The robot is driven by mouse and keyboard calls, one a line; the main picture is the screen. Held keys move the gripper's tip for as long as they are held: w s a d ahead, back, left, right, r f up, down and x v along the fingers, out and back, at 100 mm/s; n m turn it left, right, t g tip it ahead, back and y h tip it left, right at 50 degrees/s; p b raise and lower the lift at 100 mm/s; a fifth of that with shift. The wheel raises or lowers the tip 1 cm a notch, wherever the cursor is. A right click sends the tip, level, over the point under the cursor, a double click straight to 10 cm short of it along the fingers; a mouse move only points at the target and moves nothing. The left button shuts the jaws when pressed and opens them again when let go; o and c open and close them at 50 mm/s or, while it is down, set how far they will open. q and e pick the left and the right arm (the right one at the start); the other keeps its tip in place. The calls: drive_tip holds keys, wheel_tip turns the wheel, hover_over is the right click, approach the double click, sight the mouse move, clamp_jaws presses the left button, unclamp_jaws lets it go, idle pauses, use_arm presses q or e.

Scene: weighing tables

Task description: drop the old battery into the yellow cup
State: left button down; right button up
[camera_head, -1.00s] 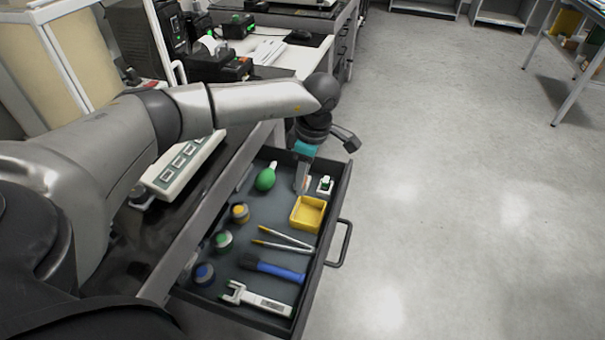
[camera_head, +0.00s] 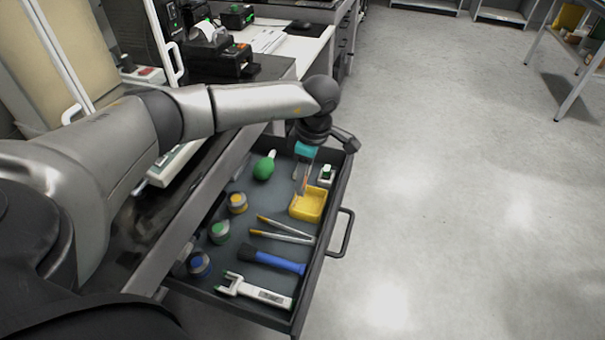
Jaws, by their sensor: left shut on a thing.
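The yellow cup (camera_head: 314,206) is a small square open tray in the open drawer (camera_head: 262,220), near its right wall. My left gripper (camera_head: 303,183) points down into the drawer at the far edge of the cup. It is shut on a small orange-brown thing, seemingly the old battery (camera_head: 303,190), which appears over the far left part of the cup. The fingers hide much of it. I cannot tell whether the battery touches the cup. My right gripper is not in view.
The drawer also holds a green bulb (camera_head: 264,168), a small white and green item (camera_head: 326,174), several round jars (camera_head: 219,231), tweezers (camera_head: 284,229), a blue-handled brush (camera_head: 272,262) and a white tool (camera_head: 255,291). A handle (camera_head: 345,234) sticks out at right.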

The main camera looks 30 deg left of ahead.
use_arm(q)
drive_tip(key=c, duration=0.5)
unclamp_jaws()
drive_tip(key=shift+r, duration=0.3)
drive_tip(key=r+p, duration=0.1)
drive_tip(key=r, duration=0.3)
drive_tip(key=d+r+p, duration=0.1)
drive_tip(key=r+p, duration=0.1)
drive_tip(key=r, duration=0.3)
drive_tip(key=d+r+p, duration=0.1)
drive_tip(key=r, duration=0.4)
drive_tip(key=shift+w+d+r, duration=0.1)
drive_tip(key=shift+w+r, duration=0.15)
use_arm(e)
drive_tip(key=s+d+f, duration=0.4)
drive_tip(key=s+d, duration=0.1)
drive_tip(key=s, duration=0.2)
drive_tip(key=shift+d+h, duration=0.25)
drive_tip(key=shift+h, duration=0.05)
use_arm(q)
drive_tip(key=shift+s, duration=0.1)
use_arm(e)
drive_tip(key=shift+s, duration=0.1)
